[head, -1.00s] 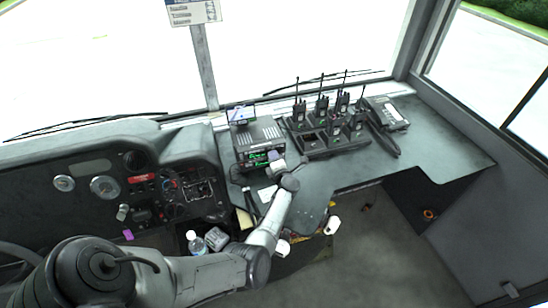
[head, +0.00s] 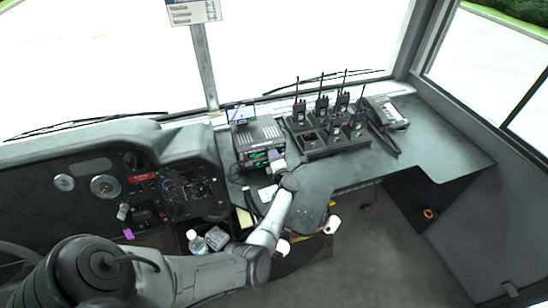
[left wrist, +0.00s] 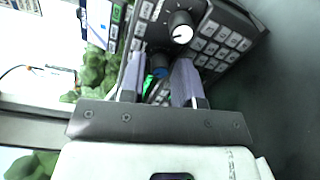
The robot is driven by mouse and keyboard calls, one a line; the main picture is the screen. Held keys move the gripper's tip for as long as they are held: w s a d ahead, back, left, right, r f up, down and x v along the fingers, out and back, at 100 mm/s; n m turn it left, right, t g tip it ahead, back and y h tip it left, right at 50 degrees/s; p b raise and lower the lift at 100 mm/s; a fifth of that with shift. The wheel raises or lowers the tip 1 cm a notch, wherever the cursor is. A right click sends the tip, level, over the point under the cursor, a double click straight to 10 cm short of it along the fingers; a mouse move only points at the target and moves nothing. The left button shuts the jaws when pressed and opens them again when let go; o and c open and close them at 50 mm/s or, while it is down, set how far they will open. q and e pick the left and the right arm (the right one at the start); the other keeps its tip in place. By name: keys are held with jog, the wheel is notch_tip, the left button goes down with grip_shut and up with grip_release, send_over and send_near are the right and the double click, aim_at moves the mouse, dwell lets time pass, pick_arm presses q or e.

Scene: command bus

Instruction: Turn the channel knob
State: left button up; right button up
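The radio unit (head: 257,133) sits on the dashboard counter, its front with green displays facing my left arm. My left gripper (head: 277,164) is at the right part of that front and covers some of it. In the left wrist view the radio's front panel (left wrist: 223,43) shows a black knob with a white cap (left wrist: 181,31) and a second knob with a blue face (left wrist: 160,70). The two fingers of the left gripper (left wrist: 158,84) are apart, one on either side of the blue-faced knob in the picture. I cannot tell whether they touch it. My right gripper is not in view.
A charging rack (head: 325,147) with several handheld radios stands to the right of the radio unit. A phone handset (head: 386,113) lies farther right. A small screen (head: 240,114) stands behind the unit. A bottle (head: 196,242) is below the dashboard. The counter's right end is clear.

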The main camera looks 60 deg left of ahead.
pick_arm(q)
jog(key=p+v, duration=0.4)
jog(key=v, duration=0.8)
jog(key=shift+d+r, duration=0.1)
jog(key=shift+d, duration=0.1)
jog(key=shift+s+d, duration=0.15)
jog(key=shift+d, duration=0.45)
